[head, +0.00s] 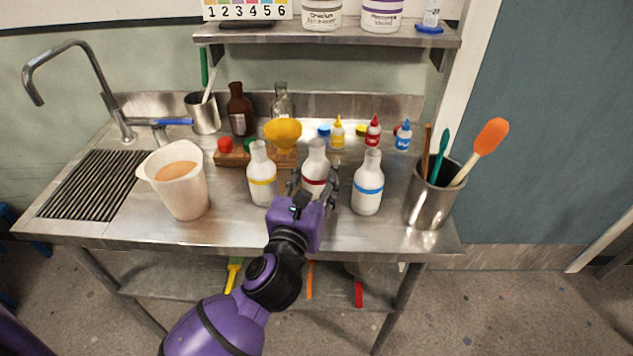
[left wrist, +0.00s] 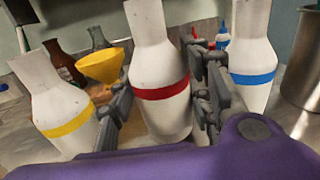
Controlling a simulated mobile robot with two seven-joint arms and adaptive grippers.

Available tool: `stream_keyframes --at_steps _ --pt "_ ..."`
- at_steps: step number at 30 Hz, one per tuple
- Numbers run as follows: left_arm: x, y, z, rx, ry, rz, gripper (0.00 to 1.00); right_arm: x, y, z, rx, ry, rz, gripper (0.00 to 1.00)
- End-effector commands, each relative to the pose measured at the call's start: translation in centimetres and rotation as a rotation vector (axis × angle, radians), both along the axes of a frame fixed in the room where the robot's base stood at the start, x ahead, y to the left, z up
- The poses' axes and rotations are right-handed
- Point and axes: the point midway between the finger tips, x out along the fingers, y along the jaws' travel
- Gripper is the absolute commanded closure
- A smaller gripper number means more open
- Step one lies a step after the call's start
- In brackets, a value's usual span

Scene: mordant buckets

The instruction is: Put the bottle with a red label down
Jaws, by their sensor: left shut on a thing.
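The white bottle with a red label (head: 316,157) is between the two fingers of my left gripper (head: 314,188), which is shut on it. In the left wrist view the bottle (left wrist: 158,55) is upright or nearly so, with a finger on each side of its lower body. Its base is hidden, so I cannot tell whether it touches the steel counter (head: 235,228). A bottle with a yellow label (head: 262,170) stands to its left and one with a blue label (head: 367,185) to its right. My right gripper is not in view.
A white pitcher (head: 182,190) stands at left by the drain grid (head: 85,185). A steel utensil pot (head: 429,205) stands at right. Behind are a yellow funnel (head: 283,132), brown bottle (head: 240,112) and small dropper bottles (head: 373,132). The counter's front strip is clear.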

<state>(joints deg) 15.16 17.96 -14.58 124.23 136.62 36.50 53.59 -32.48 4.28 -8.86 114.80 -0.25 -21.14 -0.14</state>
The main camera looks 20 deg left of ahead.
Motion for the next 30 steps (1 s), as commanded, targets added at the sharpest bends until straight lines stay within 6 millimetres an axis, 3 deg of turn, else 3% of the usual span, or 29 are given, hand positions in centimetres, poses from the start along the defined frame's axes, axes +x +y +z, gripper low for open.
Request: stream_keyframes --at_steps 2,14,15,18,30 --pt "-0.07 -0.02 -1.46 -0.002 0.004 0.000 0.89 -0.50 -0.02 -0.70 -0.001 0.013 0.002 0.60" --pt "-0.07 -0.05 -1.79 -0.001 0.001 -0.002 0.89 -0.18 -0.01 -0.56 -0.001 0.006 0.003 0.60" --pt "-0.07 -0.04 -1.80 0.000 0.002 -0.002 0.50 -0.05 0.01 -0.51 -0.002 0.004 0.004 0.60" --pt "-0.07 -0.04 -1.76 0.000 0.002 -0.001 0.37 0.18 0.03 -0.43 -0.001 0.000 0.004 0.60" --pt "-0.07 -0.03 -1.16 0.000 -0.001 -0.001 0.35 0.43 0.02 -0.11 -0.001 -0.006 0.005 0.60"
